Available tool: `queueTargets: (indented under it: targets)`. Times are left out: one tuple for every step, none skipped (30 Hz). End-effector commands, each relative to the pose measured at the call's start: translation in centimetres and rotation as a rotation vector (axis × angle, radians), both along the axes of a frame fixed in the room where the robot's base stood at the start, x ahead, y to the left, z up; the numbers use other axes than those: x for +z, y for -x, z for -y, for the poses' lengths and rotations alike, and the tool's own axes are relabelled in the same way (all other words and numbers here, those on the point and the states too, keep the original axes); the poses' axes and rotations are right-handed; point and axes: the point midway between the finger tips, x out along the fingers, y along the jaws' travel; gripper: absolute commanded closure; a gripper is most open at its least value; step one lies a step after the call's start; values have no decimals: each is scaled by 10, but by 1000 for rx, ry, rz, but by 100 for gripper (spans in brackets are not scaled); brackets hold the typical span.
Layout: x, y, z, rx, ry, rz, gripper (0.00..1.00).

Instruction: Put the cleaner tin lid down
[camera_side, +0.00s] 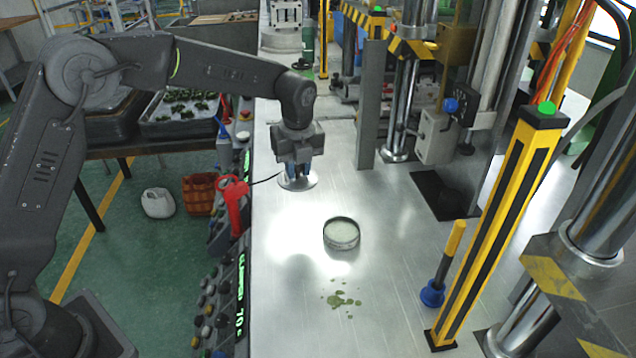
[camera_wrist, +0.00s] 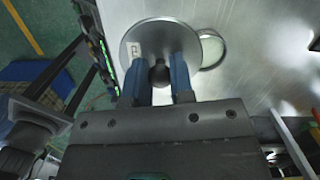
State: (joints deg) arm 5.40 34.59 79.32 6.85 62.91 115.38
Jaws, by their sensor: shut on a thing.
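The round, pale metal cleaner tin lid (camera_side: 298,183) is under my gripper (camera_side: 297,173) in the side view, left of the tin. In the wrist view the lid (camera_wrist: 143,36) lies across the tips of my gripper (camera_wrist: 160,75). The two blue fingers are shut on the dark round knob (camera_wrist: 160,75) at its middle. The open cleaner tin (camera_side: 341,233), round with a dark rim and pale inside, stands on the metal table (camera_side: 300,300). In the wrist view the tin (camera_wrist: 211,48) shows partly behind the lid. Whether the lid touches the table is unclear.
Green bits (camera_side: 342,300) lie in front of the tin. A blue-based tool with a yellow handle (camera_side: 443,265) and a yellow-black post (camera_side: 497,225) stand to the right. A red spray bottle (camera_side: 233,205) and a button panel (camera_side: 222,285) line the left edge.

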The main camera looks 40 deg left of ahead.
Motion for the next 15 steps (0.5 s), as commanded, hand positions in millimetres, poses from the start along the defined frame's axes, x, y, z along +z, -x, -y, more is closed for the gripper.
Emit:
queueTargets:
  targets:
    - [2,1,-6,9,0,0,100]
    - [2,0,-9,20,1,-1,100]
    - [0,-1,-13,49,1,-3,100]
    - [-3,-3,-17,76,1,-3,100]
    - [-6,-5,-21,111,1,-4,100]
    - [-11,-8,-26,162,2,-5,100]
    - [-14,-10,-30,200,2,-3,100]
    - [-17,-12,-33,236,1,-4,100]
    - [-21,-15,-37,281,2,-3,100]
    - [-24,-17,-39,310,2,-2,100]
    - [-28,-18,-42,335,1,-3,100]
    - [-33,-19,-44,361,1,-2,100]
    - [-38,-20,-45,376,1,-1,100]
    - [-43,-20,-45,384,1,-3,100]
    - [-51,-20,-46,391,0,-4,100]
